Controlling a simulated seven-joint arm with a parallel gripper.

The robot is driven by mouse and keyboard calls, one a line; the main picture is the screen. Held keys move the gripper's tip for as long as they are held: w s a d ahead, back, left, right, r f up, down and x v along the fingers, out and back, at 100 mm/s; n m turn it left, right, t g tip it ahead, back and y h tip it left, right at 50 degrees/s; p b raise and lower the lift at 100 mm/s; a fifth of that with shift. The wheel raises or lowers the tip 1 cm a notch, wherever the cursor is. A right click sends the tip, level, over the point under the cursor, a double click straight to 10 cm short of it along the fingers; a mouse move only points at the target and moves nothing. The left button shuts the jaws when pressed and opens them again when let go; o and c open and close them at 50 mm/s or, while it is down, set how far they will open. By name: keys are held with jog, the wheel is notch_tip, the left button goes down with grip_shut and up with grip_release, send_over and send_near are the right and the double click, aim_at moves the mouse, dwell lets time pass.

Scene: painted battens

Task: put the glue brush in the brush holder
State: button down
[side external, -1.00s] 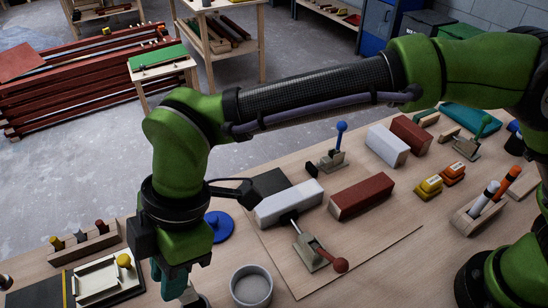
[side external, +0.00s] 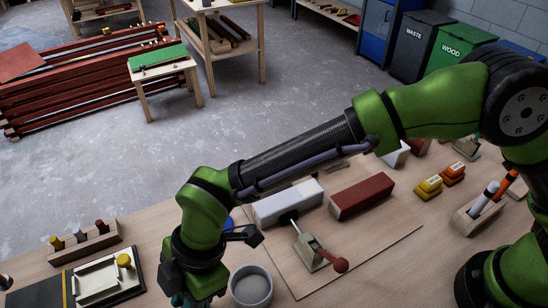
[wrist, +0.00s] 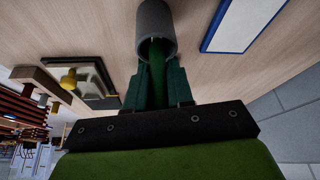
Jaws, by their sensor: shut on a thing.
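My gripper (wrist: 159,88) has dark green fingers, shut on the glue brush (wrist: 157,72), whose green handle shows between them. In the wrist view, a tall grey cylinder, apparently the brush holder (wrist: 154,20), has its open end just beyond the fingertips. The brush overlaps that mouth; I cannot tell how far it reaches inside, and its far end is hidden. In the side view my gripper (side external: 182,299) is low at the bottom edge, its fingers mostly cut off, and the brush cannot be made out.
A wide grey pot (side external: 252,288) stands just right of my gripper. A tray with a yellow knob (side external: 124,261) lies to the left, behind it a wooden rack (side external: 86,244). A clamp with a red knob (side external: 340,265) and white and red battens lie right. A blue-framed white panel (wrist: 240,22) lies near the cylinder.

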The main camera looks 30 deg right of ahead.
jog(key=c, duration=1.4)
grip_release()
jog(key=shift+f, duration=0.2)
jog(key=shift+c, duration=0.2)
jog(key=o, duration=0.4)
jog(key=shift+o, duration=0.2)
